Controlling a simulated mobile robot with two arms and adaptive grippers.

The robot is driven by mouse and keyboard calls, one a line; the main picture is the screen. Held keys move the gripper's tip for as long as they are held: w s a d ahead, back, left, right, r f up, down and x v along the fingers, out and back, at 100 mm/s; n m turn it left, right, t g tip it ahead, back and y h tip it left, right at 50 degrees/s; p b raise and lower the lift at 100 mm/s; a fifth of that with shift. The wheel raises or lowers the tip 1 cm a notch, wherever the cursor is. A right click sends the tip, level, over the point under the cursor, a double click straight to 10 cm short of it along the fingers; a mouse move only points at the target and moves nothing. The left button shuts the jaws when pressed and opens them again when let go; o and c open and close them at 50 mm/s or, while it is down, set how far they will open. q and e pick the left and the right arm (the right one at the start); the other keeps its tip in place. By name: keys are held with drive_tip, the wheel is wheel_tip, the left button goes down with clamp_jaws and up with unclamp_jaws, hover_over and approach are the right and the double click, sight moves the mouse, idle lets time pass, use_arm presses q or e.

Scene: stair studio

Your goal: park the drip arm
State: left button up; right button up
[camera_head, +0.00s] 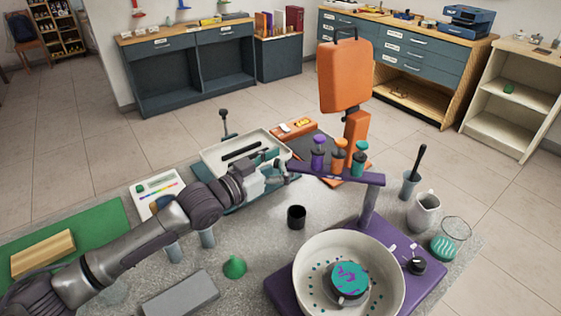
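The drip arm (311,171) is a purple bar carrying purple, orange and teal bottles. It reaches left from a purple post (368,206) on the purple base (430,287) of a spin machine. In the picture the bar lies beyond the white bowl (383,253). A dark disc with a teal and purple pattern (349,281) sits in the bowl, with teal specks around it. My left gripper (283,173) is at the bar's free left end. Its fingers are small and partly hidden, so contact and opening are unclear. My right gripper is out of view.
A black cup (297,217), green cone (234,266) and grey block (181,297) stand near my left arm. A white tray (222,166) and orange stand (345,78) are behind. A white pitcher (424,211) and dark pot (409,187) stand at right.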

use_arm(q)
drive_tip(key=shift+w+a+r, duration=0.1)
drive_tip(key=shift+a+r, duration=0.05)
drive_tip(key=shift+a, duration=0.4)
drive_tip(key=v, duration=1.2)
drive_tip(key=shift+d, duration=0.2)
